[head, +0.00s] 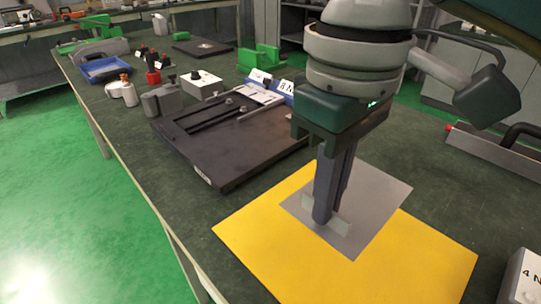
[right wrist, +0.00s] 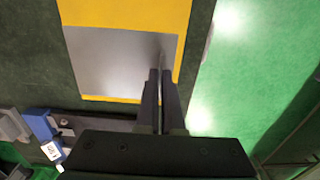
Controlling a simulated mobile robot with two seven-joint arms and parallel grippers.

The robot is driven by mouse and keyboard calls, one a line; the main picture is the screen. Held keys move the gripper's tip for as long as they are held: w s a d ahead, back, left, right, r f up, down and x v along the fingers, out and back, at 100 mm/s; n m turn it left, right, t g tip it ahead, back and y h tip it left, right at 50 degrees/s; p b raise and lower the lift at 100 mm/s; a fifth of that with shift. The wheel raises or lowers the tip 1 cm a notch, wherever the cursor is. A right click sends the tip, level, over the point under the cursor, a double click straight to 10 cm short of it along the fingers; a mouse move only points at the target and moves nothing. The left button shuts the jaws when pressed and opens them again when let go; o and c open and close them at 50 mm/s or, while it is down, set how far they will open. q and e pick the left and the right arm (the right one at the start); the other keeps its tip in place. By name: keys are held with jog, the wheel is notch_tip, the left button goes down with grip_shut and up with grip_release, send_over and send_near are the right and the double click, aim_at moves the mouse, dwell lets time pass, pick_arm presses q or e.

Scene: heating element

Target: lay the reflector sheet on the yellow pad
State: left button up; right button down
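The reflector sheet (head: 375,197) is a flat grey rectangle over the yellow pad (head: 262,243). In the head view its far right corner reaches past the pad's edge. A pale upright piece shows on both sides of my fingertips at the sheet. My right gripper (head: 325,215) points down there, its fingers close together with this piece between them. In the right wrist view the gripper (right wrist: 160,74) is at the right side of the sheet (right wrist: 110,60), with yellow pad (right wrist: 130,12) beyond. I cannot tell whether the sheet touches the pad. My left gripper is out of view.
A dark flat fixture (head: 215,160) stands left of the pad. A white labelled box (head: 524,280) is at the lower right, a grey metal part (head: 490,152) at the right. A blue tray (head: 105,68) and several small items sit farther back. The bench's left edge borders green floor.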

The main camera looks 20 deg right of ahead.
jog(key=b, duration=0.2)
send_over(311, 280)
notch_tip(311, 280, down, 9)
jog(key=shift+r, duration=0.2)
jog(key=shift+f, duration=2.1)
jog(key=shift+f, duration=0.1)
jog(key=c, duration=1.1)
grip_release()
jog(key=shift+o, duration=0.2)
